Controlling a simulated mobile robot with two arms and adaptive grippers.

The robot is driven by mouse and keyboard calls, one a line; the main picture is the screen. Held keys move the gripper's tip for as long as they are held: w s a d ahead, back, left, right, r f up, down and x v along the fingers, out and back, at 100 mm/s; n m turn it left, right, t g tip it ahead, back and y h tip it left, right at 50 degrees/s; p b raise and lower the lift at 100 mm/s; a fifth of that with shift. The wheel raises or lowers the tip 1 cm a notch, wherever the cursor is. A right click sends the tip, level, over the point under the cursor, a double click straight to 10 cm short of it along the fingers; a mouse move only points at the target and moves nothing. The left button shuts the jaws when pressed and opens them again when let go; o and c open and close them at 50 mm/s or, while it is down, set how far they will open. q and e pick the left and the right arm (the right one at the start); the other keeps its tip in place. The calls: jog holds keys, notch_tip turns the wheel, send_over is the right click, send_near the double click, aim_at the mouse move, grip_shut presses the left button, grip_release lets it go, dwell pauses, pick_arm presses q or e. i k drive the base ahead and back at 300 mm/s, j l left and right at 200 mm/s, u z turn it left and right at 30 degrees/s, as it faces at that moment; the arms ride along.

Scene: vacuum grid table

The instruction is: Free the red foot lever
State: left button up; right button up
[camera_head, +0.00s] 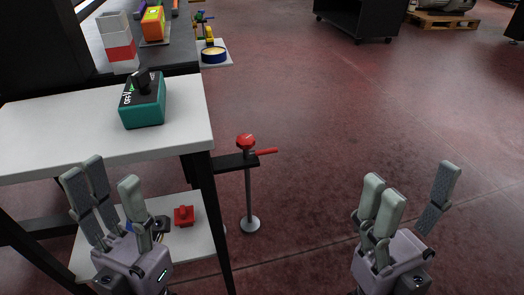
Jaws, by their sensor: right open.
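A short red lever (266,151) sticks out to the right near the top of a thin metal post (249,195), beside a red knob (246,141). A dark bracket joins the post to the table side. A small red block-like part (184,215) sits on the lower shelf. I cannot tell for certain which red part is the foot lever. My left gripper (110,190) is open and empty, left of the post, in front of the lower shelf. My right gripper (411,188) is open and empty, well right of the post. Neither touches a red part.
A teal box (144,102) with a black switch stands on the white table (45,130). A dark table leg (209,215) stands between the shelf and the post. A round-footed base (250,224) carries the post. The red floor (320,170) to the right is clear.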

aim_at(269, 151)
jog(key=i+l, duration=0.15)
jog(key=l, duration=0.25)
jog(key=i+l, duration=0.1)
jog(key=l, duration=0.35)
jog(key=i+l, duration=0.15)
jog(key=l, duration=0.25)
jog(key=i+l, duration=0.15)
jog(key=l, duration=0.25)
jog(key=i+l, duration=0.1)
jog(key=l, duration=0.35)
